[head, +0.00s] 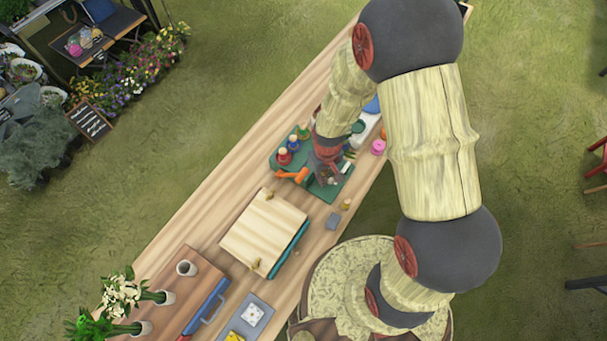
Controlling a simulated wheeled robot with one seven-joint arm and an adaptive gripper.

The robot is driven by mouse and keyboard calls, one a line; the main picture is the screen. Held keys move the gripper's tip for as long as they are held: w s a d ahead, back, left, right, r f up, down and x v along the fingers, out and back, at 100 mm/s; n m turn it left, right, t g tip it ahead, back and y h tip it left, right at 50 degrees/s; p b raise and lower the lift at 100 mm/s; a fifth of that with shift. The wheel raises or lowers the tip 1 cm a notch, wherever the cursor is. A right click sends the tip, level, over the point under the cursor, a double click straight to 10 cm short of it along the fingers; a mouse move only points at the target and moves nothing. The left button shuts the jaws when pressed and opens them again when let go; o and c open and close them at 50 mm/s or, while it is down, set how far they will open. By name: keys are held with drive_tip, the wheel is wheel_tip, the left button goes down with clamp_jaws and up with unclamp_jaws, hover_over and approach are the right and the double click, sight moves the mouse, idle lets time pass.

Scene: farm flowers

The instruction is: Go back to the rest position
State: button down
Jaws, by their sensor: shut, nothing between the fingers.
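My gripper (327,172) is at the end of my bent arm, in the upper middle of the head view. It is above the green board (340,192) on the long wooden table (185,226). Its fingers are shut and I see nothing held in them. They are small and partly hidden by the wrist. An orange object (291,175) lies on the board just left of the fingertips; I cannot tell whether they touch it.
Red (284,157) and green-topped items stand on the board. Grass surrounds the table.

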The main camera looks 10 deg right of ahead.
idle(0.4)
drive_tip(key=s+d+r+m+t+b, duration=0.1)
drive_tip(key=s+d+r+t+b, duration=0.1)
drive_tip(key=s+r+b, duration=0.4)
drive_tip(key=s+d+r+m+t+b, duration=0.1)
drive_tip(key=s+r+b, duration=0.4)
drive_tip(key=r+b, duration=0.5)
drive_tip(key=m+t+b, duration=0.1)
drive_tip(key=t+b, duration=0.1)
drive_tip(key=b, duration=0.5)
drive_tip(key=shift+s+d+r+t, duration=0.15)
drive_tip(key=shift+s+d+t, duration=0.15)
drive_tip(key=shift+s+d, duration=0.1)
idle(1.0)
